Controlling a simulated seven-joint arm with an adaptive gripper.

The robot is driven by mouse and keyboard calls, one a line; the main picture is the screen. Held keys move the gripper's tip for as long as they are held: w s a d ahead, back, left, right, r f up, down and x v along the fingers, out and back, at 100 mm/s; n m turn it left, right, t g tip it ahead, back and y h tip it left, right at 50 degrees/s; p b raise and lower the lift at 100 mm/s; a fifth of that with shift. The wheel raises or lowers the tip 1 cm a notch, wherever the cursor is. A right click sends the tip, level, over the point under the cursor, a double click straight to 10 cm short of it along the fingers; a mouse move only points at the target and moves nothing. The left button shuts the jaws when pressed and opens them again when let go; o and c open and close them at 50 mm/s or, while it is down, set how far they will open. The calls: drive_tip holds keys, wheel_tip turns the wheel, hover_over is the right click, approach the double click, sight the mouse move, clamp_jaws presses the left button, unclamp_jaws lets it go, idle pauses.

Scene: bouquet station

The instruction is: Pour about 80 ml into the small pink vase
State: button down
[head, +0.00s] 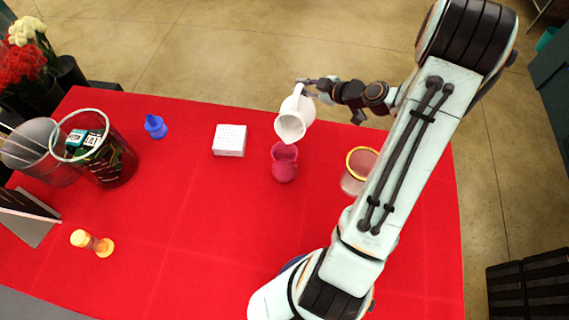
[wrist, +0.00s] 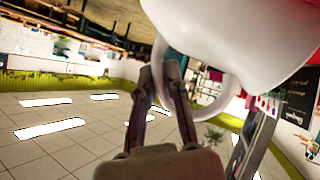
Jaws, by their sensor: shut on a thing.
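The small pink vase (head: 284,164) stands upright on the red table near its middle. My gripper (head: 308,88) is shut on the handle of a white jug (head: 296,112). The jug is tilted, with its mouth turned down toward the front and its lip just above the vase opening. No stream of water is clear to see, and the level inside the vase is hidden. In the wrist view the fingers (wrist: 172,82) close around the jug's handle, and the white jug body (wrist: 245,30) fills the upper right.
A clear container with a yellow rim (head: 354,180) stands right of the vase. A white block (head: 229,140) and a small blue vase (head: 155,126) are to the left. The table's front middle is clear.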

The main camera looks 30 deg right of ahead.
sight(299, 88)
drive_tip(key=shift+s+a+r, duration=0.15)
drive_tip(key=shift+a+r, duration=0.05)
drive_tip(key=shift+r, duration=0.15)
idle(0.7)
drive_tip(key=shift+s+a+r+n+t+h, duration=0.25)
drive_tip(key=shift+s+a+r+n+t, duration=0.1)
drive_tip(key=shift+a, duration=0.1)
drive_tip(key=shift+s+a+r+n+t+h, duration=0.25)
drive_tip(key=shift+s+a+n, duration=0.1)
drive_tip(key=shift+a, duration=0.1)
idle(0.6)
drive_tip(key=shift+m+g+y, duration=0.5)
drive_tip(key=shift+m+g, duration=0.3)
drive_tip(key=shift+m, duration=0.1)
drive_tip(key=w+d+f, duration=0.2)
drive_tip(key=shift+d+f, duration=0.15)
drive_tip(key=shift+d, duration=0.2)
drive_tip(key=shift+w+d+f+m+g+y+b, duration=0.25)
drive_tip(key=shift+f+m+g+y, duration=0.1)
drive_tip(key=shift+f, duration=0.2)
drive_tip(key=shift+w+d+f+m+g+y+b, duration=0.1)
drive_tip(key=shift+d+f+m+g+y+b, duration=0.15)
drive_tip(key=shift+f+m, duration=0.2)
drive_tip(key=shift+w+d+f+m+g+y+b, duration=0.2)
drive_tip(key=shift+d+f+m+g+y, duration=0.1)
drive_tip(key=shift+f, duration=0.3)
drive_tip(key=shift+f, duration=0.1)
